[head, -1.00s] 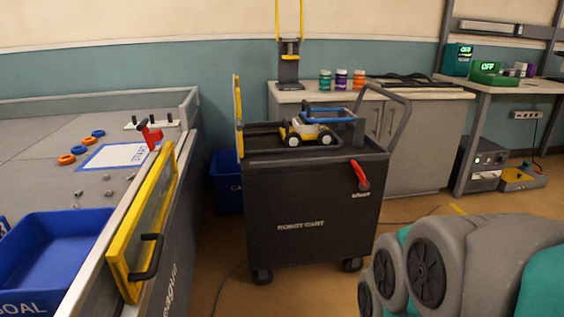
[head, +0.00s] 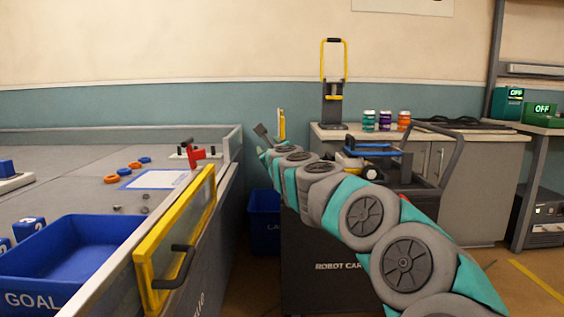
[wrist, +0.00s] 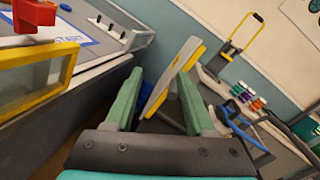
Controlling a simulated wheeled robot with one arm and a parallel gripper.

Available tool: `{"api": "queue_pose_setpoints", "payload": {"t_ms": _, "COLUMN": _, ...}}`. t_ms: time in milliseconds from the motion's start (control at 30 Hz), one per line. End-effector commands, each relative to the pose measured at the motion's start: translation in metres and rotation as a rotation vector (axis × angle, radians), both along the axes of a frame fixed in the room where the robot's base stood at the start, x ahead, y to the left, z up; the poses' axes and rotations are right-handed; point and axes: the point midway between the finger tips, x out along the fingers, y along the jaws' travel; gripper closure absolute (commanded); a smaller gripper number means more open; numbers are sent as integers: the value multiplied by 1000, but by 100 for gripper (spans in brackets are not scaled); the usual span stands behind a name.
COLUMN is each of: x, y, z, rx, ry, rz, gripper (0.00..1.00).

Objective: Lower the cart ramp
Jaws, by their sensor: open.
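The dark robot cart (head: 318,240) stands right of the arena table. Its ramp (head: 282,124), a panel with yellow edges, stands upright at the cart's left end. My gripper (head: 262,138) is at that end, close to the ramp, with my arm crossing in front of the cart. In the wrist view the open green fingers of my gripper (wrist: 160,74) point at the ramp (wrist: 184,56), which appears between them. I cannot tell whether they touch it. The red part on the cart's front is mostly hidden behind my arm.
The arena table (head: 90,170) has a yellow-framed clear gate (head: 178,238) with a black handle and a blue goal bin (head: 75,265). A blue bin (head: 264,215) stands on the floor between table and cart. A toy vehicle (head: 356,164) is on the cart. A counter (head: 480,165) stands behind.

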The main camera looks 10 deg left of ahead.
Motion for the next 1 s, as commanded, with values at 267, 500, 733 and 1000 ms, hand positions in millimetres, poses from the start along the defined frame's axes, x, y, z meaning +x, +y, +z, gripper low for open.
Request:
{"api": "queue_pose_setpoints", "payload": {"t_ms": 267, "x": 42, "y": -31, "z": -42, "rx": 269, "ry": 87, "rz": -205, "gripper": 45}}
{"api": "queue_pose_setpoints", "payload": {"t_ms": 500, "x": 54, "y": -33, "z": -40, "rx": 278, "ry": 88, "rz": -218, "gripper": 45}}
{"api": "queue_pose_setpoints", "payload": {"t_ms": 733, "x": 75, "y": -30, "z": -40, "rx": 276, "ry": 88, "rz": -215, "gripper": 45}}
{"api": "queue_pose_setpoints", "payload": {"t_ms": 1000, "x": 98, "y": -27, "z": -38, "rx": 275, "ry": 86, "rz": -215, "gripper": 45}}
